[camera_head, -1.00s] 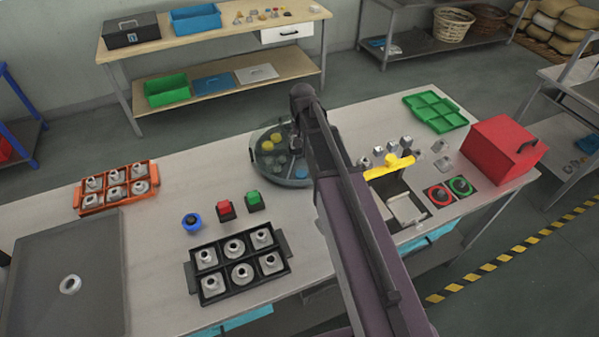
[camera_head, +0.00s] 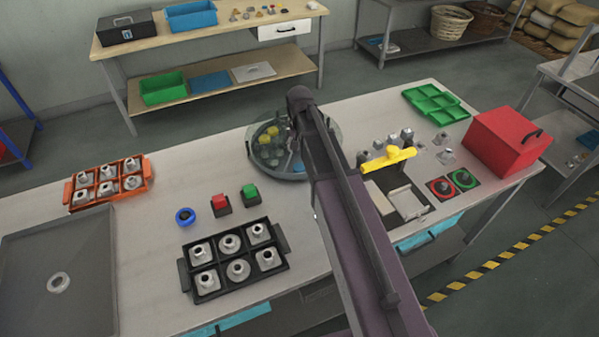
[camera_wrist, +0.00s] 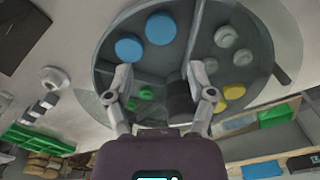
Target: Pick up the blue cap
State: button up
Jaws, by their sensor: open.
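Two blue caps lie in one compartment of a round, divided tray (camera_wrist: 105,70); in the wrist view the larger-looking blue cap (camera_wrist: 160,28) is at the top and the other blue cap (camera_wrist: 129,47) is to its lower left. My gripper (camera_wrist: 160,73) is open and empty, its two fingers apart over the tray, with the blue caps beyond the left fingertip. In the head view the round tray (camera_head: 252,160) sits mid-table and my arm hides part of it. A bit of blue cap (camera_head: 298,165) shows beside my arm. The gripper's fingers are mostly hidden there.
Other tray compartments hold grey caps (camera_wrist: 226,36), yellow caps (camera_wrist: 234,92) and green caps (camera_wrist: 147,92). A dark central hub (camera_wrist: 180,100) and divider walls stand in the tray. A yellow-handled device (camera_head: 390,158) and a red box (camera_head: 506,143) stand to the right.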

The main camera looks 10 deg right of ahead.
aim_at(299, 167)
jog(key=shift+f+b, duration=1.65)
jog(key=shift+f, duration=0.3)
jog(key=shift+f, duration=0.1)
jog(key=shift+a+f+b, duration=0.1)
jog(key=shift+f+b, duration=2.4)
jog(key=shift+b, duration=0.1)
jog(key=c, duration=0.4)
